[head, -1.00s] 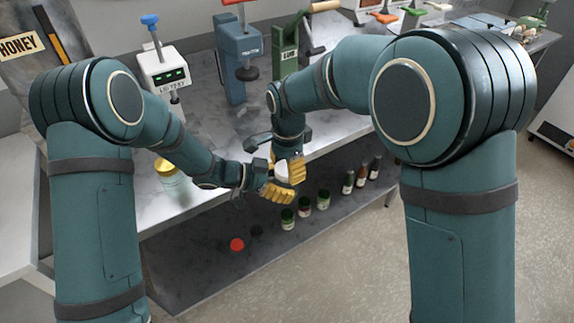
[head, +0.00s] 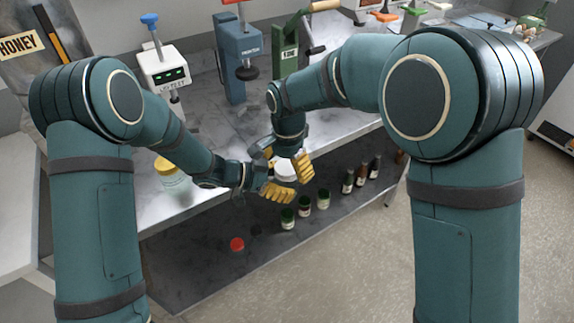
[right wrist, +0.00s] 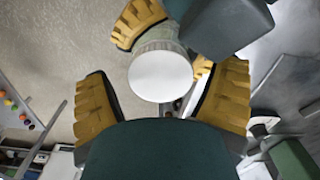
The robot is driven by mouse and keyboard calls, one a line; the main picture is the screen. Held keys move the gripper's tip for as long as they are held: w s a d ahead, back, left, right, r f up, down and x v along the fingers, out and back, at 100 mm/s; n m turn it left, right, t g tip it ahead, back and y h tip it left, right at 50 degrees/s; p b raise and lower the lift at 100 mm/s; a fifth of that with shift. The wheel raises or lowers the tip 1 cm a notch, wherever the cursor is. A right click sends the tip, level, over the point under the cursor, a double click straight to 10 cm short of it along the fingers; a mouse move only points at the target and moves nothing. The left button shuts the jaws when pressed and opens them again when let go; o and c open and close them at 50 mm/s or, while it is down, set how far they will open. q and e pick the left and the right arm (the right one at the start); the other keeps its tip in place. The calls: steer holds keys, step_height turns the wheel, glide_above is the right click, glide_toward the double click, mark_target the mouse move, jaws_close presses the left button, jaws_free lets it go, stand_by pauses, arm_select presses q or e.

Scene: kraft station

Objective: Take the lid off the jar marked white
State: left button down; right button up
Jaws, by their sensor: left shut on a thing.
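The jar (right wrist: 160,35) is held in front of the bench by my left gripper (head: 272,184), which is shut on it. In the right wrist view the jar's white round lid (right wrist: 160,76) faces the camera, with a pale ribbed band behind it. The lid also shows in the head view (head: 284,173), partly hidden by yellow fingers. My right gripper (right wrist: 162,95) is open, its fingers spread on both sides of the lid with visible gaps. Most of the jar's body and any marking are hidden.
A pale jar with a yellow lid (head: 166,165) stands on the bench edge. Below, several small bottles (head: 305,207) and a red round thing (head: 237,244) stand on the lower shelf. Presses, among them a blue one (head: 238,60) and a green one (head: 285,50), line the bench's back.

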steer(key=shift+o, duration=0.2)
steer(key=shift+r, duration=2.3)
steer(key=shift+r+m, duration=1.5)
steer(key=shift+r, duration=0.05)
steer(key=shift+f, duration=3.85)
steer(key=c, duration=1.3)
steer(key=n, duration=0.3)
